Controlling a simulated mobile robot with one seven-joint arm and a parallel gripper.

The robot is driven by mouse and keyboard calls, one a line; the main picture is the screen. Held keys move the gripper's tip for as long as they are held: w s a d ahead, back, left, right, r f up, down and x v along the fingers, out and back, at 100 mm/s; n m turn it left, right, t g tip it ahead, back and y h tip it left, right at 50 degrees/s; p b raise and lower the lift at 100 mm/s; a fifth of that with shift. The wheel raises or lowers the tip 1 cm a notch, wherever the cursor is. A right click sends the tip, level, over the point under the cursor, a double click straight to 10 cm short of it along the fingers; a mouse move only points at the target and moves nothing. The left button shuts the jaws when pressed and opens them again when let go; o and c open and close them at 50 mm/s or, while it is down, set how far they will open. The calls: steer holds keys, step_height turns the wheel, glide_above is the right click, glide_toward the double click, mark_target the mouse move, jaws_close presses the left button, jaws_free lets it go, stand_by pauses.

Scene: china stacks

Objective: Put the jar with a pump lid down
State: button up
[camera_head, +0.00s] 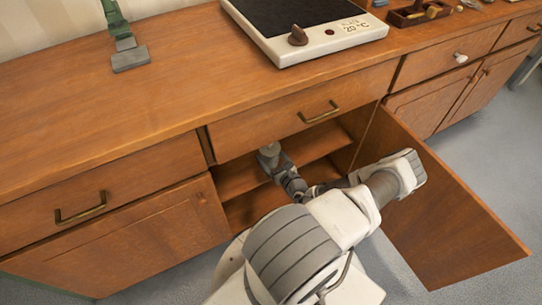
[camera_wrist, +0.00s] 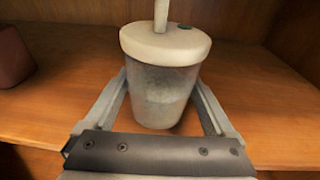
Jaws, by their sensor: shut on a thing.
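The jar with a pump lid (camera_wrist: 163,85) is in the middle of the wrist view. It has a cream lid with a pump stem and a clouded, see-through body. It looks upright, at or just above a wooden shelf (camera_wrist: 255,95); I cannot tell if its base touches. My gripper (camera_wrist: 163,108) is shut on the jar, with one finger on each side of its body. In the head view the jar (camera_head: 268,150) shows only in part at the cabinet opening, and my arm hides much of the gripper.
A dark reddish pot (camera_wrist: 13,55) stands on the shelf at the left. The cabinet door (camera_head: 445,205) is open to the right of my arm. A drawer front (camera_head: 300,115) and the counter (camera_head: 190,75) are above the opening. The shelf right of the jar is clear.

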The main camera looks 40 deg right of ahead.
steer(key=shift+f, duration=0.1)
steer(key=o, duration=1.3)
steer(key=shift+r, duration=0.2)
steer(key=p+v, duration=0.3)
steer(key=v, duration=0.9)
steer(key=shift+f, duration=0.15)
